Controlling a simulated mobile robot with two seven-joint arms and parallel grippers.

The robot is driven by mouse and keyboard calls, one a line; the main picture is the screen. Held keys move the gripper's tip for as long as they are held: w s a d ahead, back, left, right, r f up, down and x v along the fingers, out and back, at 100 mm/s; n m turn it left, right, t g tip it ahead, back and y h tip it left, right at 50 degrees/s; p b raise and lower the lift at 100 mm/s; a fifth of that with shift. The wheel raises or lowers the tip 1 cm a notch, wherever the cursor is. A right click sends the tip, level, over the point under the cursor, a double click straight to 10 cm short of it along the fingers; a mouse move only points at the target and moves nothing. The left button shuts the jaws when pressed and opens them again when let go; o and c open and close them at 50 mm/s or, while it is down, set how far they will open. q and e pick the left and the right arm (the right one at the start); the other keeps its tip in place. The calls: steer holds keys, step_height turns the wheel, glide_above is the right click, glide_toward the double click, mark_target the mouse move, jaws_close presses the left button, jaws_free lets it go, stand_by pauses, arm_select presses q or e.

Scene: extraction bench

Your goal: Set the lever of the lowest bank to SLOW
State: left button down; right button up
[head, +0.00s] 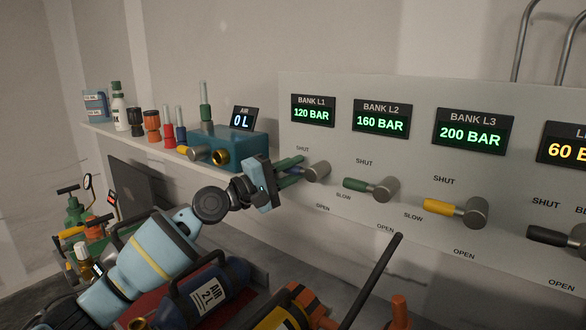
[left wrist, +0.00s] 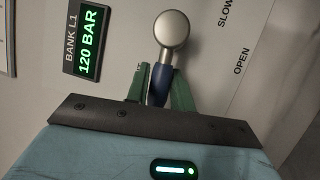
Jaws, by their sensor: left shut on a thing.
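Bank L1's display (head: 313,112) reads 120 BAR, the lowest pressure I can read in full; it also shows in the left wrist view (left wrist: 87,40). Its blue lever (head: 319,170) has a round metal hub and points left. My left gripper (head: 291,172) is shut on the blue handle, with its green fingers on either side; the lever (left wrist: 172,30) shows between them in the left wrist view. SHUT is printed above the lever and OPEN below. The gripper hides the panel left of it, so I cannot read its SLOW mark. My right gripper is not in view.
Bank L2 (head: 382,119) reads 160 BAR with a green lever (head: 372,188). Bank L3 (head: 473,131) reads 200 BAR with a yellow lever (head: 458,209). A black lever (head: 560,238) is at right. A shelf holds a teal block (head: 228,145). Cylinders (head: 205,290) lie below.

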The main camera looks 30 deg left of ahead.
arm_select(q)
steer(key=shift+d+f+n+t+y+p, duration=0.1)
steer(key=shift+f+n+t+y+p, duration=0.25)
steer(key=shift+n, duration=0.75)
steer(key=shift+d+f+n+t+y, duration=0.15)
steer(key=shift+f+n+t, duration=0.3)
steer(key=shift+n, duration=0.65)
steer(key=shift+d+f+n+t+y+p, duration=0.15)
steer(key=shift+f+n+t+y, duration=0.3)
steer(key=shift+n, duration=0.65)
steer(key=shift+a+r, duration=0.1)
steer(key=c, duration=1.2)
jaws_free()
steer(key=shift+s, duration=0.1)
steer(key=b+v, duration=0.1)
steer(key=v, duration=0.6)
steer(key=shift+s+f, duration=0.25)
steer(key=shift+s, duration=0.05)
steer(key=shift+a, duration=0.15)
